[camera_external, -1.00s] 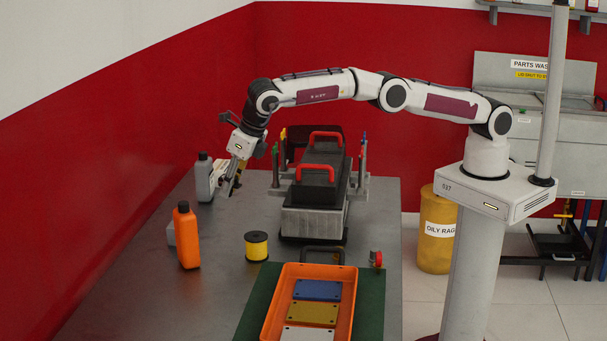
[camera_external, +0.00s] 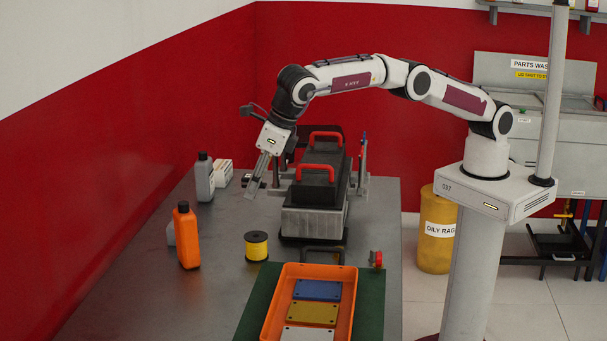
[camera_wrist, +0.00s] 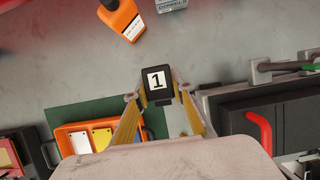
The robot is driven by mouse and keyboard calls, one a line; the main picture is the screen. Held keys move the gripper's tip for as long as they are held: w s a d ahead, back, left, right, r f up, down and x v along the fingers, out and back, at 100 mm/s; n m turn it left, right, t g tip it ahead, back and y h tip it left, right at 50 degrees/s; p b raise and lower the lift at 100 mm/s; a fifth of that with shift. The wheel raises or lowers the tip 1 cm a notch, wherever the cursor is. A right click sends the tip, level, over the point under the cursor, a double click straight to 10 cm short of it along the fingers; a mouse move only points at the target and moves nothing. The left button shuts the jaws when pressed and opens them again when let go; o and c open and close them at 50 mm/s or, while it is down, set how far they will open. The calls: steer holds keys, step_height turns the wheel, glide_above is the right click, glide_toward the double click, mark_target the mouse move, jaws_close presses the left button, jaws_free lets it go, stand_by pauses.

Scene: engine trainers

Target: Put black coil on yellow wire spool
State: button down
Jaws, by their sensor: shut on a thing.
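The black coil (camera_wrist: 158,84), a dark block with a white label reading 1, is between my fingertips in the wrist view. My gripper (camera_wrist: 160,92) is shut on it. In the external view my gripper (camera_external: 251,192) hangs tilted above the table, left of the engine block and beyond the spool; I cannot make out the coil clearly there. The yellow wire spool (camera_external: 256,246), with a dark top rim, stands upright on the table, apart from the gripper. I do not see the spool in the wrist view.
An engine block (camera_external: 313,222) with red handles stands right of the gripper. An orange bottle (camera_external: 186,236), a grey bottle (camera_external: 204,178) and a white box (camera_external: 222,173) stand at left. An orange tray (camera_external: 270,318) with coloured plates lies on a green mat (camera_external: 371,300) in front.

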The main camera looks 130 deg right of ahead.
glide_above(250, 236)
steer(key=s, duration=0.1)
steer(key=shift+a+f, duration=0.25)
steer(key=shift+f, duration=1.3)
steer(key=shift+a+f, duration=0.2)
steer(key=shift+f, duration=1.35)
steer(key=shift+f, duration=1.9)
steer(key=shift+f, duration=0.1)
steer(key=c, duration=1.7)
jaws_free()
steer(key=shift+v, duration=6.1)
